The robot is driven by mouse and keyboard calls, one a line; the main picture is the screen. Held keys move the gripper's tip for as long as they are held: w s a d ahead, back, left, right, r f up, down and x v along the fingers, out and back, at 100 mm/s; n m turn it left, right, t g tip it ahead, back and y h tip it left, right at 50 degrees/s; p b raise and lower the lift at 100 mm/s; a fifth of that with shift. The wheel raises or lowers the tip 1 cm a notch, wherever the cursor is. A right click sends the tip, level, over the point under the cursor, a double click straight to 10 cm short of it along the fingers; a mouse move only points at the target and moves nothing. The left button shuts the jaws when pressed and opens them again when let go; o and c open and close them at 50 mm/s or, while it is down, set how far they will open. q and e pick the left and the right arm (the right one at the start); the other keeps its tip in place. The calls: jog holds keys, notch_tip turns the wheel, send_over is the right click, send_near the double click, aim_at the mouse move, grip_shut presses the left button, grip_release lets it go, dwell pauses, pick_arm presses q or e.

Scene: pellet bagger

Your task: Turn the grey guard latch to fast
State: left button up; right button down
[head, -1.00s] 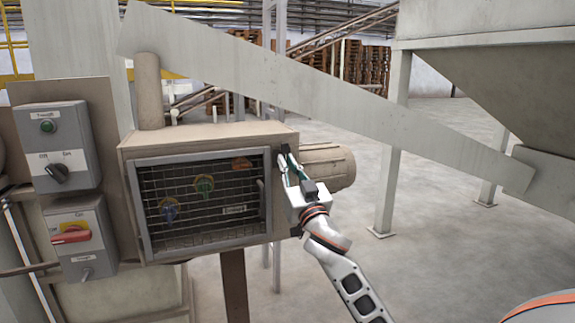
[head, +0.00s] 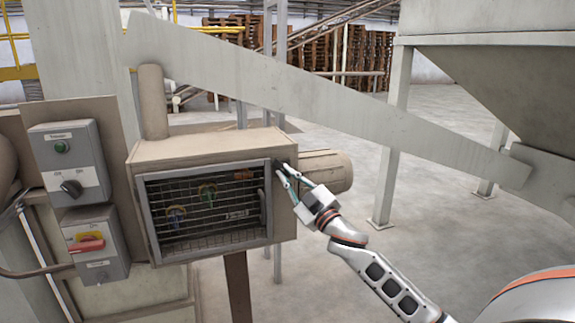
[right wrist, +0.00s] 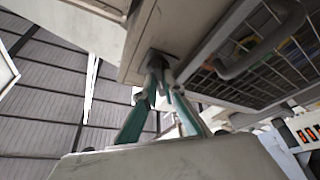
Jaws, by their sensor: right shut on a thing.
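The guard latch (right wrist: 157,58) shows as a small dark piece on the right edge of the box front, mostly hidden by my fingertips. In the head view it is only a dark spot beside the mesh guard (head: 153,222), so I cannot read its position. My right gripper (head: 283,171) reaches it from the lower right. In the right wrist view its two green-and-grey fingers (right wrist: 158,72) come together on the latch and are shut on it. The mesh guard is flat against the box front. My left gripper is out of view.
The beige box (head: 205,146) carries a motor (head: 325,172) on its right, close behind my right gripper. The guard's handle (right wrist: 285,40) is near the fingers. Two grey switch boxes (head: 66,150) (head: 95,245) stand at left. Floor at right is open.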

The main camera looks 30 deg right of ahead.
jog(key=shift+r+n+y, duration=0.15)
jog(key=shift+n+y, duration=0.25)
jog(key=shift+n, duration=0.3)
jog(key=shift+n+g+y+p, duration=0.35)
jog(key=shift+n+p, duration=0.2)
jog(key=shift+n, duration=0.65)
jog(key=shift+n+g, duration=0.25)
jog(key=shift+n, duration=0.25)
jog(key=n+g, duration=0.1)
jog(key=n, duration=0.1)
jog(key=n+y, duration=0.1)
jog(key=n, duration=0.2)
jog(key=shift+g, duration=0.4)
jog(key=shift+n, duration=0.5)
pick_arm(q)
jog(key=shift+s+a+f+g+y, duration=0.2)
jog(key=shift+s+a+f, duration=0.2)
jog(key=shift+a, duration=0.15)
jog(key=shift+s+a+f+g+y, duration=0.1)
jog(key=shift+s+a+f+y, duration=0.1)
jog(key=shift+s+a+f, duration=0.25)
pick_arm(e)
jog(key=shift+g, duration=0.3)
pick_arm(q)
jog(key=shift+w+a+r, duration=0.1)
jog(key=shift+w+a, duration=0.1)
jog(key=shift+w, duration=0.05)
pick_arm(e)
jog(key=shift+n, duration=0.4)
